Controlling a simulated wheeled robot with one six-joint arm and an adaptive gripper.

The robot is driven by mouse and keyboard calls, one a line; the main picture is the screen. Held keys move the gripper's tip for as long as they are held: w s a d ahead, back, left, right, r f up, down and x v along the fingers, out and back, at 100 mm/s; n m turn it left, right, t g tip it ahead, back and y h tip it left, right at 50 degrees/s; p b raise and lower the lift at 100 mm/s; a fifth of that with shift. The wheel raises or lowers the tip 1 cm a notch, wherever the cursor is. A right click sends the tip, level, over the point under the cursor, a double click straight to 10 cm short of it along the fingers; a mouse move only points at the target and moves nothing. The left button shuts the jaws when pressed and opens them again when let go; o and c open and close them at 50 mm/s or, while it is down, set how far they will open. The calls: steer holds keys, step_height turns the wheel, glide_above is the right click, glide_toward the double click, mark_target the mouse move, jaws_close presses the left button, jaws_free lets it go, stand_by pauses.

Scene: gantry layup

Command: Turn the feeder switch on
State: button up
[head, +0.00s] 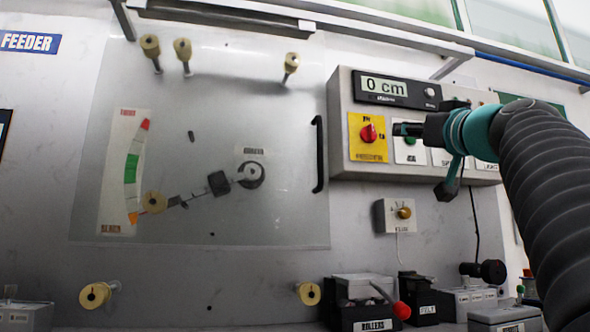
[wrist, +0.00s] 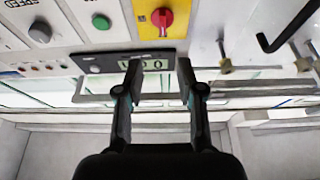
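A red rotary knob (head: 368,132) sits on a yellow plate (head: 356,151) on the grey control box; the plate's small lettering is too blurred to read for sure. In the wrist view the same knob (wrist: 162,18) and yellow plate (wrist: 176,29) appear upside down at the top, beyond my fingertips. My gripper (head: 398,129) is in front of the box, just right of the knob in the head view. In the wrist view my gripper (wrist: 158,68) is open and empty, its two fingers apart with the display between them. No contact with the knob shows.
A display (head: 384,86) reading 0 cm is above the yellow plate. A green button (wrist: 100,21) is beside it. A small box with a brass knob (head: 404,212) is below. A black handle (head: 319,155) on the clear panel stands left. A blue FEEDER sign (head: 30,42) is far left.

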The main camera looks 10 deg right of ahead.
mark_target(373, 126)
steer(key=p+x, duration=0.1)
steer(key=x, duration=0.3)
steer(key=p+x, duration=0.2)
steer(key=x, duration=0.2)
steer(key=r+p+x, duration=0.1)
steer(key=p+x, duration=0.1)
steer(key=x, duration=0.3)
steer(key=shift+s+a, duration=0.2)
steer(key=shift+a, duration=0.05)
steer(key=shift+w+r+p, duration=0.1)
steer(key=shift+w+p, duration=0.4)
jaws_close()
